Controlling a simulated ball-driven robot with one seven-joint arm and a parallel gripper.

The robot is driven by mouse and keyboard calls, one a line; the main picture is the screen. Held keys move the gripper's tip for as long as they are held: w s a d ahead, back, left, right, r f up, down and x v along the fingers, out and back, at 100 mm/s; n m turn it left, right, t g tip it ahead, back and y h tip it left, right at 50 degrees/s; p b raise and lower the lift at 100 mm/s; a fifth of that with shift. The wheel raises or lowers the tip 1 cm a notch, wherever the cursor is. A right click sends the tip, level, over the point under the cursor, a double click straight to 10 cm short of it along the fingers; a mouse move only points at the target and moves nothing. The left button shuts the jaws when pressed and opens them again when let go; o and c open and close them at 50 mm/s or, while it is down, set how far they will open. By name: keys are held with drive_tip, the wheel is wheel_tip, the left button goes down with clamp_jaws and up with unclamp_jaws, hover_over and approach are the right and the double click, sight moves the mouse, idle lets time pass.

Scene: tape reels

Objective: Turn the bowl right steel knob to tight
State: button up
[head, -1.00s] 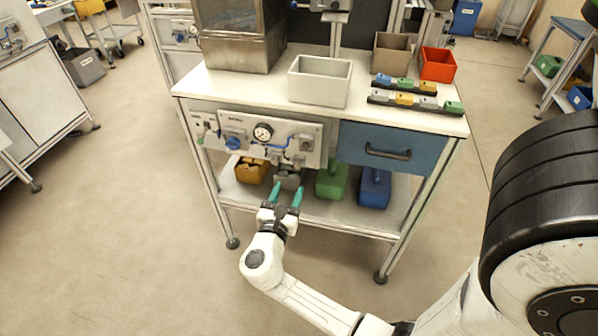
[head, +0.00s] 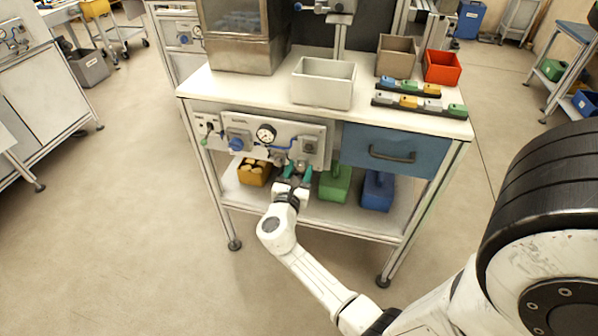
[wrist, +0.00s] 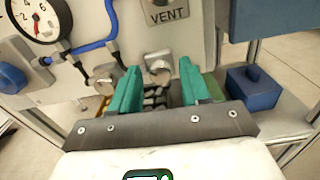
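The grey-white control panel (head: 225,122) is on the front of the workbench. The wrist view shows two steel knobs low on it, a left one (wrist: 103,77) below the blue hose and a right one (wrist: 157,66) below the VENT label. My gripper (head: 297,172) is under the panel's lower right part, its teal fingers pointing at it. In the wrist view my gripper (wrist: 158,72) is open, and the right steel knob appears between the fingertips. I cannot tell whether the fingers reach around it or touch it. Any marking of the knob's setting is not readable.
A pressure gauge (head: 266,133) and a blue knob (head: 238,143) are on the panel. A blue drawer (head: 394,150) is to its right. The lower shelf holds a yellow bin (head: 254,175), a green container (head: 334,185) and a blue container (head: 377,190). The floor in front is clear.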

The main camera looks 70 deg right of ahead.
clamp_jaws()
drive_tip(key=shift+f+m+b, duration=0.1)
drive_tip(key=shift+m+b, duration=0.2)
drive_tip(key=shift+b, duration=0.05)
drive_tip(key=shift+f+m+b, duration=0.1)
drive_tip(key=shift+m+b, duration=0.4)
drive_tip(key=shift+b, duration=0.05)
drive_tip(key=m+b, duration=0.3)
drive_tip(key=shift+s+m+b, duration=0.1)
drive_tip(key=shift+m+b, duration=1.8)
drive_tip(key=shift+m, duration=0.5)
drive_tip(key=shift+o, duration=0.8)
unclamp_jaws()
